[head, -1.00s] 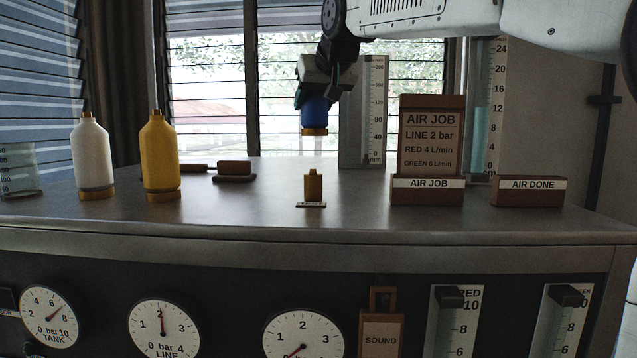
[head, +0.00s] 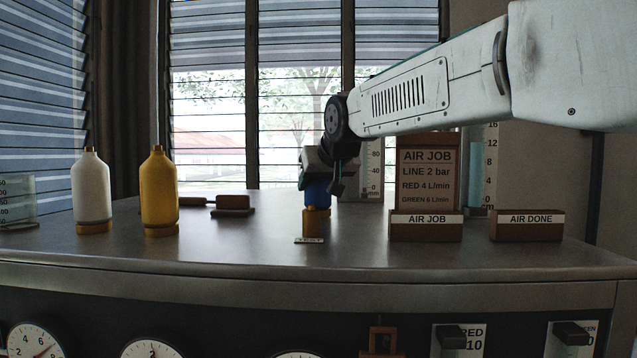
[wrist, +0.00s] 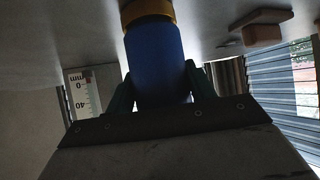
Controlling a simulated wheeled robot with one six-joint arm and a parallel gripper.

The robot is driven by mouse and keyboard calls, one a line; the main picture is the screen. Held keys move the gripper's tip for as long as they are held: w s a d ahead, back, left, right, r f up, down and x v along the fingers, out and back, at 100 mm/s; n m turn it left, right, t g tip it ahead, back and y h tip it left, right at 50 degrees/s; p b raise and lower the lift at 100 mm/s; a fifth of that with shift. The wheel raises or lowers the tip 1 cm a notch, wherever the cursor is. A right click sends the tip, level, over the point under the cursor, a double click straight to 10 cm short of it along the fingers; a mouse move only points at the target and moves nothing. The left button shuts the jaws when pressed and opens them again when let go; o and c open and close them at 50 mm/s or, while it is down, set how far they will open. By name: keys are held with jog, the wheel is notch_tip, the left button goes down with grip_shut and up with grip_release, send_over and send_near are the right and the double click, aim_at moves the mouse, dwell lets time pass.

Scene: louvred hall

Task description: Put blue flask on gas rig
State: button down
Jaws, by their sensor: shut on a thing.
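The blue flask (head: 317,196) is in my gripper (head: 325,181), upright with its yellow collar down. It stands just above or behind a small brass fitting (head: 315,224) with a small label on the bench; the two overlap in the head view. I cannot tell whether they touch. In the wrist view the blue flask (wrist: 158,62) sits between the green fingers, and its yellow collar (wrist: 148,11) is close to the bench surface. The gas rig is not named by any readable label.
A white bottle (head: 92,194) and a yellow bottle (head: 159,196) stand at the left. The AIR JOB holder (head: 427,228) and AIR DONE holder (head: 527,228) stand at the right. A brown block (head: 233,204) lies behind. Gauges (head: 36,342) line the bench front.

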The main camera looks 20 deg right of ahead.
jog(key=shift+f, duration=0.15)
jog(key=c, duration=0.5)
grip_release()
jog(key=shift+s+r, duration=0.2)
jog(key=shift+r, duration=0.15)
jog(key=v, duration=1.1)
jog(key=shift+s+r, duration=0.1)
jog(key=shift+s, duration=0.1)
